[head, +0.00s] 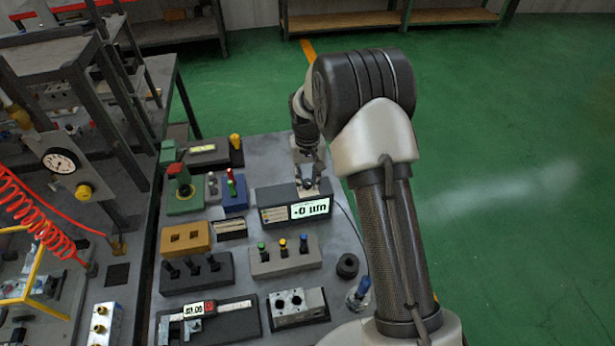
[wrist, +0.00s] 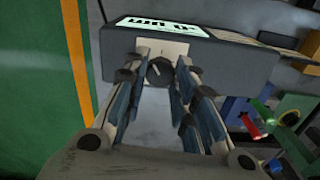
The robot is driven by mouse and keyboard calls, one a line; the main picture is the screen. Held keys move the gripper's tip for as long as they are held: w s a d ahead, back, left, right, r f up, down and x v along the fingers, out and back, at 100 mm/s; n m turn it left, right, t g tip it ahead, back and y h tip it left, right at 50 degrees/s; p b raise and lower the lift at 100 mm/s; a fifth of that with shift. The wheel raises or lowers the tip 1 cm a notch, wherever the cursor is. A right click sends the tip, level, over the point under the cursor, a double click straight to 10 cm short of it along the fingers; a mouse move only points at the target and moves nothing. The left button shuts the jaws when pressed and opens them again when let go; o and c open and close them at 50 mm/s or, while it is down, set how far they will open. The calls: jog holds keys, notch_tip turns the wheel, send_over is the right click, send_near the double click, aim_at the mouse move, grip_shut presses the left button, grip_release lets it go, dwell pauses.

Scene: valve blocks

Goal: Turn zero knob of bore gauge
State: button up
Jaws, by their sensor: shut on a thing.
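The bore gauge (head: 270,200) is a dark grey box with a lit display (head: 311,208) reading about -0 µm. It stands on the grey bench at its back right. In the wrist view the gauge (wrist: 230,62) appears upside down, with a pale plate on its side. A round dark zero knob (wrist: 160,72) with a light pointer mark sits on that plate. My gripper (wrist: 161,78) is shut on the zero knob, one finger on each side. In the head view my gripper (head: 308,175) is just behind the gauge, and the arm partly hides the contact.
A green block (head: 184,192) with a red knob and a blue block (head: 234,194) stand left of the gauge. In front are a grey block (head: 285,257) with coloured plungers, a caliper (head: 205,310) and a black ring (head: 347,266). Green floor lies open to the right.

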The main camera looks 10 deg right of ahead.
aim_at(308, 182)
jog(key=shift+n, duration=0.4)
jog(key=o, duration=1.1)
jog(key=shift+r, duration=6)
